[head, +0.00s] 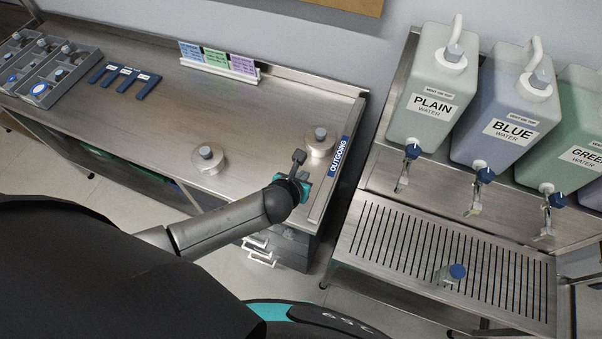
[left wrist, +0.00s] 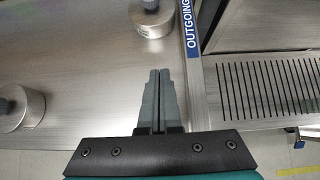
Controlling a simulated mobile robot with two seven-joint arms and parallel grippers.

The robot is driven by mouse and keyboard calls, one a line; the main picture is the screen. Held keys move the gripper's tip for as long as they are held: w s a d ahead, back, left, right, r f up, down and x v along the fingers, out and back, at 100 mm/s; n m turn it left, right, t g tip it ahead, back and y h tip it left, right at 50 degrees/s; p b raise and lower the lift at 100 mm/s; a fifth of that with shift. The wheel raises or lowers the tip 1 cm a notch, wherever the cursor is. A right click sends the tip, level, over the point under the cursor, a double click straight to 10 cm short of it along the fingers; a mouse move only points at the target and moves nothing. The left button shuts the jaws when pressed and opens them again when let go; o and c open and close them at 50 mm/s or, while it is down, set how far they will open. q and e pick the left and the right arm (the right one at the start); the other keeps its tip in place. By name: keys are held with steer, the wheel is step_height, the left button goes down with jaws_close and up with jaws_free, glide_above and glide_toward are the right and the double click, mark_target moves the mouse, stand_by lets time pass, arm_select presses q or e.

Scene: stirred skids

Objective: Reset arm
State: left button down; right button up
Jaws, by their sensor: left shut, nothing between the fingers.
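My left gripper (head: 299,157) is above the right end of the steel bench (head: 130,100), near the blue OUTGOING label (head: 338,156). It also shows in the left wrist view (left wrist: 158,73), with its two fingers together and nothing between them. A round metal piece with a grey knob (head: 320,142) stands on the bench just beyond the fingertips, apart from them. A second such piece (head: 208,159) stands to the left of the gripper. My right gripper is in neither view.
Plain (head: 421,100), blue (head: 505,115) and green (head: 578,135) water containers with taps stand at the right above a slotted drain tray (head: 450,255). A small clear vessel with a blue cap (head: 451,274) sits on it. Grey racks (head: 45,70) and coloured cards (head: 216,60) are at the back left.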

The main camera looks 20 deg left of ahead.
arm_select(q)
steer(key=s+a+r+n+g, duration=0.15)
steer(key=s+r+n, duration=0.4)
steer(key=n, duration=0.55)
steer(key=s+r+n+g, duration=0.2)
steer(key=s+r+n, duration=0.2)
steer(key=s+n, duration=0.55)
steer(key=s+a+r+n+g, duration=0.1)
steer(key=s+r+n+g, duration=0.2)
steer(key=n, duration=1)
step_height(320, 180, down, 30)
steer(key=s+b, duration=0.2)
steer(key=b, duration=0.9)
steer(key=s+a+f+b, duration=0.1)
steer(key=s+f+b, duration=0.4)
steer(key=f, duration=0.8)
steer(key=s+a+f+g+b, duration=0.1)
steer(key=s+f+b, duration=0.4)
steer(key=s+f, duration=0.6)
step_height(320, 180, down, 2)
steer(key=shift+a+f+b, duration=0.25)
steer(key=shift+a+b, duration=0.05)
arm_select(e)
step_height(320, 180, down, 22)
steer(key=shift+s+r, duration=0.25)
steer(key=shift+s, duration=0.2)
